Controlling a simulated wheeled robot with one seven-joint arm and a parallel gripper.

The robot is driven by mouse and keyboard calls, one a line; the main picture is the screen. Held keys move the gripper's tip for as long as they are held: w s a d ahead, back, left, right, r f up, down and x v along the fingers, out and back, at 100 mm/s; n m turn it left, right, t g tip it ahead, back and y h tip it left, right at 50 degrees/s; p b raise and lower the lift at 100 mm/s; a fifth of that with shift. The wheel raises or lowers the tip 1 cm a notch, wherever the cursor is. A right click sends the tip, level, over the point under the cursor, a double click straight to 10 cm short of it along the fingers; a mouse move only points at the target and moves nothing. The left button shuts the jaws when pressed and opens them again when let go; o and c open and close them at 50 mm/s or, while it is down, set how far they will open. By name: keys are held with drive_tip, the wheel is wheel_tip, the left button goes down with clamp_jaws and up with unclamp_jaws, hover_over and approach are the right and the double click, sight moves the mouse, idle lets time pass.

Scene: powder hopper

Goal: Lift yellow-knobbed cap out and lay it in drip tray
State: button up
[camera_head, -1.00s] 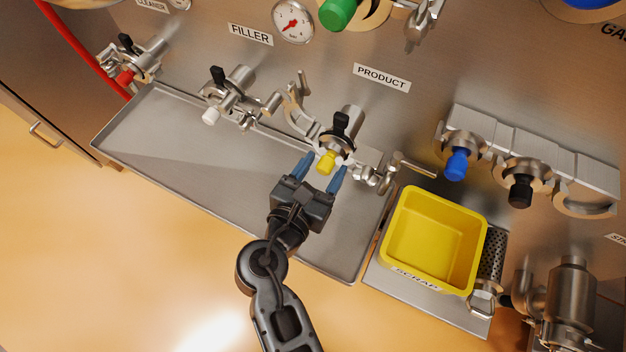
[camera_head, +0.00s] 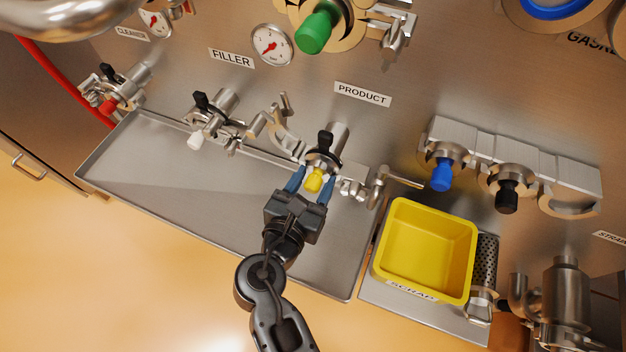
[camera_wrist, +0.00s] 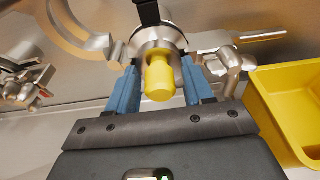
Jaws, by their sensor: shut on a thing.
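The yellow-knobbed cap (camera_head: 314,181) sits at the mouth of the steel port under the PRODUCT label, its knob facing me. In the wrist view the yellow knob (camera_wrist: 160,80) is centred between my blue fingers, with the cap's steel disc behind it. My gripper (camera_head: 312,176) is shut on the cap, one finger on each side. The open clamp (camera_head: 288,133) hangs with one half left of the port and its other parts to the right. The drip tray (camera_head: 200,190) is a wide grey metal tray below the ports, empty.
A yellow SCRAP bin (camera_head: 425,250) stands right of the tray. Blue (camera_head: 441,178) and black (camera_head: 507,197) knobbed caps sit in holders at the right. A white-knobbed port (camera_head: 197,138) and a red-knobbed port (camera_head: 110,104) are at the left. A green knob (camera_head: 317,32) is above.

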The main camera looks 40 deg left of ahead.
sight(313, 180)
drive_tip(key=shift+r, duration=0.1)
drive_tip(key=shift+r+p, duration=2.5)
drive_tip(key=shift+p, duration=0.3)
drive_tip(key=f+p+v, duration=0.1)
drive_tip(key=p+v, duration=0.1)
drive_tip(key=v, duration=0.7)
drive_tip(key=shift+f, duration=0.45)
drive_tip(key=shift+s, duration=0.1)
